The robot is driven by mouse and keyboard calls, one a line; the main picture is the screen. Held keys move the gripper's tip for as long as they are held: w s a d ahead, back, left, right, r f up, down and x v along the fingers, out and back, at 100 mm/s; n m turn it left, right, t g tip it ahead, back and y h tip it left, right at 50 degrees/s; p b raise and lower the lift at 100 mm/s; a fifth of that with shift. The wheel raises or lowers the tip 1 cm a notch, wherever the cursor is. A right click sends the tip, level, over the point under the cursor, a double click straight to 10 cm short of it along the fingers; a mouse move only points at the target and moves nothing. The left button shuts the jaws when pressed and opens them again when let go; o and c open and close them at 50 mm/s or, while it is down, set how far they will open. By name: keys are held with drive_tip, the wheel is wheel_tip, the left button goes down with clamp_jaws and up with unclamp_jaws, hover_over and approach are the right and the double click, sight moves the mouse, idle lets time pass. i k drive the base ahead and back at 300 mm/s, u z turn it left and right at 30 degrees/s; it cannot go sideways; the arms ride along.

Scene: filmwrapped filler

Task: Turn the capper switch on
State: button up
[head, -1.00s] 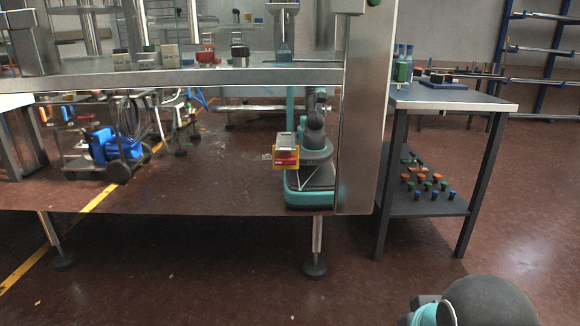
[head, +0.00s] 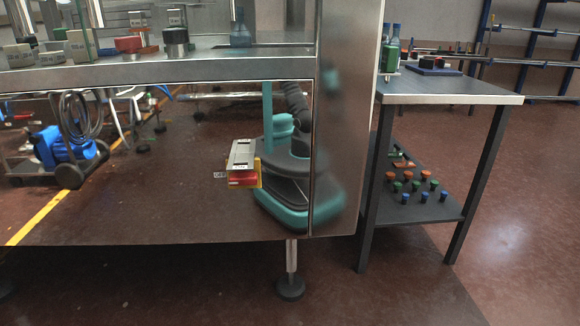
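A small switch box with a grey top and a red part on a yellow plate (head: 243,177) sticks out from the shiny front panel (head: 150,215) of the machine. It is right of the middle of that panel, and a small label (head: 220,175) is beside it on the left. I cannot tell from here whether this is the capper switch or which way it is set. My gripper is not in view.
The panel mirrors a teal and dark robot base, likely mine. On the machine's ledge stand a red block (head: 128,44), a black and silver cylinder (head: 176,42) and grey blocks. A metal table (head: 445,93) with a lower shelf of coloured caps is at right. Floor in front is clear.

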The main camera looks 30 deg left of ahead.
sight(240, 179)
drive_tip(key=i, duration=0.65)
drive_tip(key=u, duration=0.85)
drive_tip(key=i, duration=0.4)
drive_tip(key=u, duration=0.4)
